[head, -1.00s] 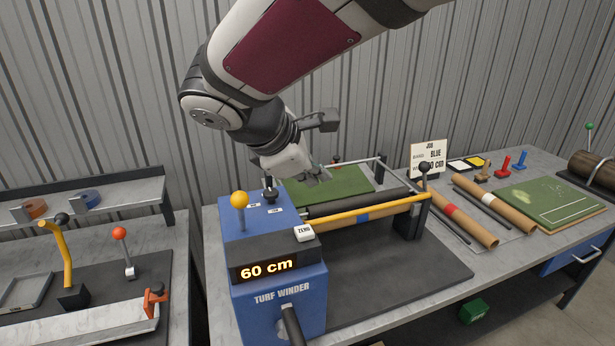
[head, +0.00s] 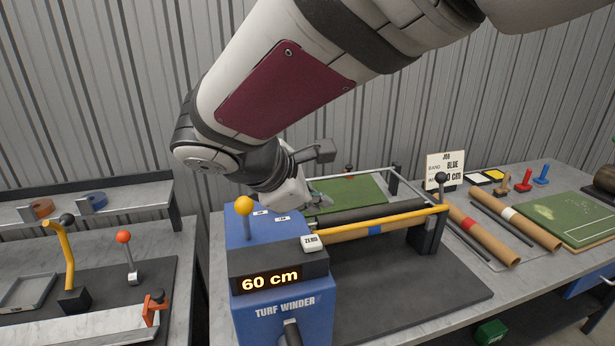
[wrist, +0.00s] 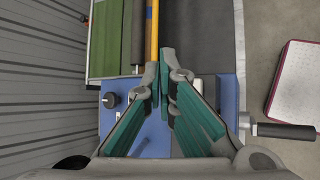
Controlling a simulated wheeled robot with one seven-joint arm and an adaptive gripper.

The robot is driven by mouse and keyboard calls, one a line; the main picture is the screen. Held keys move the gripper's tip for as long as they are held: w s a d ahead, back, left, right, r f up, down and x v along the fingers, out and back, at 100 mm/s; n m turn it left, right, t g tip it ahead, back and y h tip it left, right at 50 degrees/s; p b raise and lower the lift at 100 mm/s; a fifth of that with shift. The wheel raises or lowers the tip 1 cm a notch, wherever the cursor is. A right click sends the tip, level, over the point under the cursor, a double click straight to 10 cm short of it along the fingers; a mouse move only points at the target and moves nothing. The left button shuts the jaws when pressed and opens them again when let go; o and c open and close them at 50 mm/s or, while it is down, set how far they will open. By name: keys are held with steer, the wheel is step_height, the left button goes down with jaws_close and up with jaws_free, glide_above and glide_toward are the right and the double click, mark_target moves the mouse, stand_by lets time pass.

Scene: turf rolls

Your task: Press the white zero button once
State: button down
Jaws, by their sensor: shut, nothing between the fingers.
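The white ZERO button (head: 312,243) sits on the top right edge of the blue turf winder (head: 285,318), above its display (head: 268,281), which reads 60 cm. My gripper (head: 320,200) is shut and empty, above and behind the button in the head view, apart from it. In the wrist view my fingers (wrist: 168,62) come together over the winder body (wrist: 226,95). A small pale patch beside the right finger there may be the button, but the fingers hide most of that area.
A yellow-knobbed lever (head: 244,206) stands on the winder's left. A yellow bar (head: 385,219) runs across the rollers to the right. A green turf sheet (head: 350,193) lies behind. A job card (head: 444,170) and cardboard tubes (head: 482,234) are on the right.

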mark_target(314, 243)
steer(key=shift+f+b, duration=1.05)
steer(key=shift+f, duration=1.3)
steer(key=shift+f, duration=0.15)
steer(key=shift+f, duration=0.3)
steer(key=shift+f+b, duration=0.35)
steer(key=shift+f, duration=0.15)
stand_by(0.6)
steer(key=shift+r+p, duration=0.7)
steer(key=shift+r, duration=0.25)
steer(key=shift+r+p, duration=1.65)
steer(key=shift+r, duration=0.9)
